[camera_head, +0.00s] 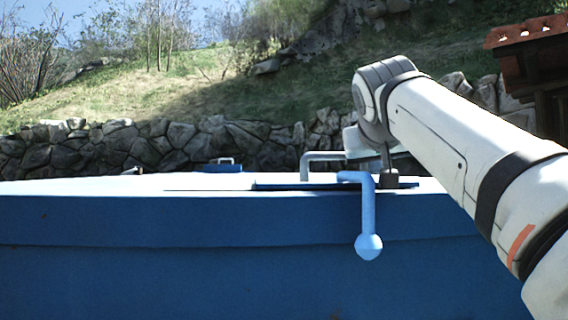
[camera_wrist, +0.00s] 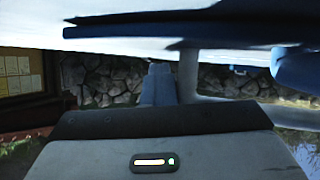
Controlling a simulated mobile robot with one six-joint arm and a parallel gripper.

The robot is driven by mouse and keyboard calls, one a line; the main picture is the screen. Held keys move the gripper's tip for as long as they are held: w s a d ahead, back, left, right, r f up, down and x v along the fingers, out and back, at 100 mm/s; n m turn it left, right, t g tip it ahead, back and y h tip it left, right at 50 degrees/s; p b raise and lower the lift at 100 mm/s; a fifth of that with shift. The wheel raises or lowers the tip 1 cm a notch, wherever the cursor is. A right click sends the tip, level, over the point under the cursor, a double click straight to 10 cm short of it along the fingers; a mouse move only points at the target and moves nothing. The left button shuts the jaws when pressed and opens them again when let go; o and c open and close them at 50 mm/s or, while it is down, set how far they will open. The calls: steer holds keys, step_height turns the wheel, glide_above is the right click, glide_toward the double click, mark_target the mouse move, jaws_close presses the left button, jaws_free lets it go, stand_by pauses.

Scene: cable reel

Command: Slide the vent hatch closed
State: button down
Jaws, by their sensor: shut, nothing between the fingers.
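The vent hatch (camera_head: 285,186) appears as a thin dark blue panel on the pale top of the blue housing. It also shows as a dark blue strip in the wrist view (camera_wrist: 130,30). A pale grey arched handle (camera_head: 318,157) stands on it, partly hidden by the crank and my arm. My gripper (camera_head: 390,180) points down just above the top, at the right part of the handle. In the wrist view my shut, empty fingers (camera_wrist: 158,85) are beside the handle's grey post (camera_wrist: 189,75); I cannot tell whether they touch.
A light blue crank with a ball knob (camera_head: 368,246) hangs over the housing's front (camera_head: 180,260), close to my gripper. A small blue lid with a handle (camera_head: 223,166) sits farther back. The top's left part is mostly clear. A stone wall (camera_head: 90,150) stands behind.

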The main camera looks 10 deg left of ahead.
steer(key=shift+s+a+p, duration=0.3)
steer(key=shift+s+a, duration=0.45)
steer(key=shift+a, duration=1.65)
steer(key=shift+s+a+p, duration=0.25)
steer(key=shift+s+a, duration=0.55)
steer(key=shift+a, duration=1.65)
steer(key=shift+s+a+p, duration=0.3)
steer(key=shift+s+a, duration=0.45)
steer(key=shift+a, duration=1.65)
steer(key=shift+w+d+r+p, duration=0.2)
steer(key=shift+d+r+p, duration=0.35)
steer(key=shift+r, duration=0.2)
steer(key=shift+w+d+r+p, duration=0.15)
steer(key=shift+d+r+p, duration=0.4)
steer(key=shift+r, duration=0.2)
steer(key=s+d+r+b, duration=0.2)
steer(key=s+d, duration=0.1)
steer(key=s, duration=0.8)
steer(key=shift+s+d, duration=0.25)
steer(key=shift+d, duration=0.05)
